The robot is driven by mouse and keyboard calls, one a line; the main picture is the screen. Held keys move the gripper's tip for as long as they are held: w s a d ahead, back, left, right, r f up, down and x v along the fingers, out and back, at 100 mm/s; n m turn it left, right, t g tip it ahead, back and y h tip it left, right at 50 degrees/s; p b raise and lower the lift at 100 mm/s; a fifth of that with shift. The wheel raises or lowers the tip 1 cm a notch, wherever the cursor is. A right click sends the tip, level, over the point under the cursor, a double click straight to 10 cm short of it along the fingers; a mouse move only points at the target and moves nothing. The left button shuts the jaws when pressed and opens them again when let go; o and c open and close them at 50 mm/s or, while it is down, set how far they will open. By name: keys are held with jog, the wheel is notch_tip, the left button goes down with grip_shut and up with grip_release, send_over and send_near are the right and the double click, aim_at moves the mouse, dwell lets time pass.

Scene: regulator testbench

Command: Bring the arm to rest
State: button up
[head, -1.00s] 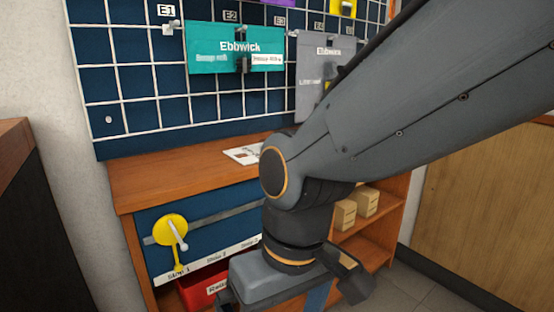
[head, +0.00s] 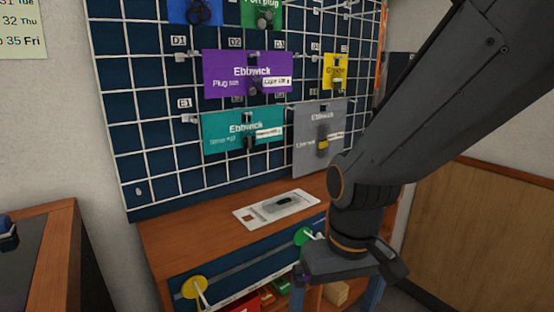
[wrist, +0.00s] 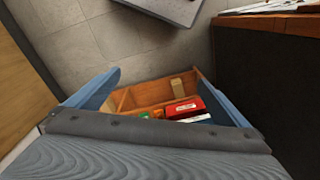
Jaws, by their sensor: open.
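My arm reaches in from the upper right of the head view and bends down at its elbow in front of the wooden bench. My gripper (head: 338,285) is at its lower end, beside the bench's front right. In the wrist view, my gripper (wrist: 165,95) shows two blue fingers spread wide apart with nothing held between them. Beyond the fingers lie a wooden shelf (wrist: 150,90) and a red box (wrist: 186,107), apart from the gripper.
A pegboard (head: 150,135) with hanging packs, such as a purple one (head: 225,85) and a teal one (head: 225,140), rises behind the bench top (head: 180,232). A white card (head: 255,215) lies on it. Yellow (head: 194,287) and green (head: 302,236) valve discs are on the front.

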jog(key=s+d+r+m+p, duration=0.2)
jog(key=d+r+p, duration=0.7)
jog(key=p, duration=0.5)
notch_tip(320, 180, up, 3)
jog(key=shift+s+d+f+m+h, duration=0.15)
jog(key=shift+d+f+m+h, duration=0.05)
jog(key=shift+m+h, duration=0.1)
dwell(0.7)
